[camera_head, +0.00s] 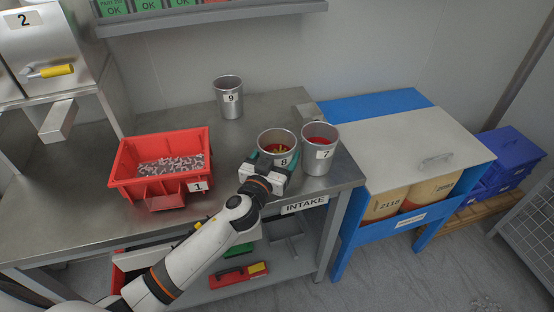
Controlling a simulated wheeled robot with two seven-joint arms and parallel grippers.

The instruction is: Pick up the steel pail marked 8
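The steel pail marked 8 (269,140) stands upright near the front right of the steel bench, with small yellow and red pieces inside. My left gripper (270,164) is at the pail's near side, its green fingers to the left and right of the pail. I cannot tell whether the fingers press on the pail or are a little apart from it. The gripper hides the pail's lower part and base. My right gripper is not in view.
The steel pail marked 7 (319,163), with red contents, stands close at the right of pail 8. The steel pail marked 9 (228,106) stands farther back. A red bin marked 1 (124,170) is at left. The bench (190,118) is clear between bin and pail 9.

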